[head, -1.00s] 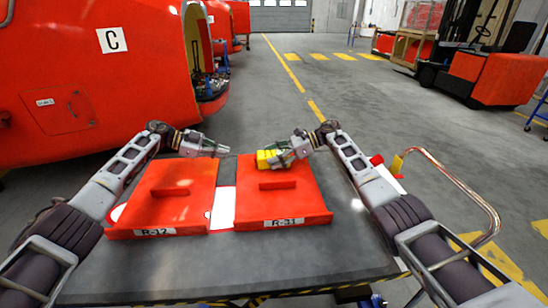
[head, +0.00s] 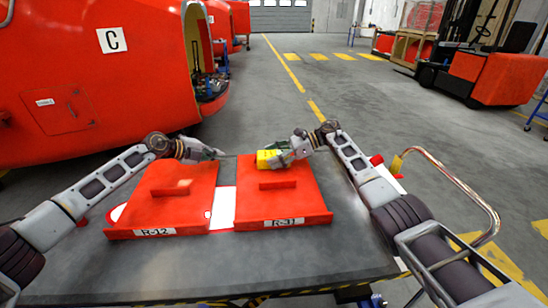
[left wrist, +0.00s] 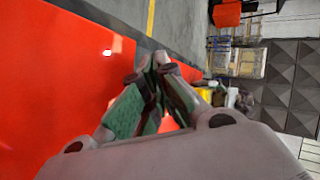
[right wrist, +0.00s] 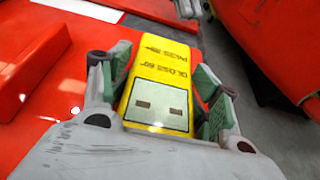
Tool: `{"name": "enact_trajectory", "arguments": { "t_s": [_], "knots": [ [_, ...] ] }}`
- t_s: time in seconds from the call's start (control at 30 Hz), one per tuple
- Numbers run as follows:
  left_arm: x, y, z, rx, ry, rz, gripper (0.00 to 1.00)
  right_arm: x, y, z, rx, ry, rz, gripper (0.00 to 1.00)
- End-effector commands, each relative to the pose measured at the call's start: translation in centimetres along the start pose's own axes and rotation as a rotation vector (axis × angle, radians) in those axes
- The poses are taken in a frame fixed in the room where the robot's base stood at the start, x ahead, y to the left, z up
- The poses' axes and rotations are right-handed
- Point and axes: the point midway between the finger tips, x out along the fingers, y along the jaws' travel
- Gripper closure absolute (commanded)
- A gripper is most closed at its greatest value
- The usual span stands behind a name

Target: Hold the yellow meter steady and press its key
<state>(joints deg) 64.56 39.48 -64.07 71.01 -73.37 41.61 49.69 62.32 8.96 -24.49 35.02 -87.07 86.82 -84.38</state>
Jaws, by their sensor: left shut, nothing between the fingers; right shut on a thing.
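The yellow meter (head: 266,158) is at the back edge of the right red panel. In the right wrist view the meter (right wrist: 158,84) shows dark lettering and a pale display with two dark marks. My right gripper (head: 281,156) is shut on the meter, with green-padded fingers on both its sides. My left gripper (head: 222,154) is shut and empty, above the back of the left panel, left of the meter with a gap between them. In the left wrist view its fingertips (left wrist: 160,62) are together. I cannot clearly make out the key.
Two red panels with raised handles, R-12 (head: 165,205) and R-31 (head: 290,207), lie on the dark table (head: 230,270). A large red nosecone (head: 90,80) stands behind at the left. A copper-coloured rail (head: 465,180) curves at the right.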

Motion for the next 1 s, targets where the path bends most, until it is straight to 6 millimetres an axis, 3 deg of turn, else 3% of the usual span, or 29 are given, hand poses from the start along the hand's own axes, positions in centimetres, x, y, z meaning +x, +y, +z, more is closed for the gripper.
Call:
{"name": "enact_trajectory", "arguments": {
  "t_s": [0.43,1.0],
  "knots": [
    [-0.6,1.0,-2.4,0.326,-0.095,-0.071,1.00,0.3,0.2,-0.6,0.007,0.006,0.006,0.74],
    [-0.6,1.0,-2.8,0.357,-0.103,-0.079,1.00,0.3,0.2,-0.6,0.007,0.007,0.006,0.74]
  ]
}}
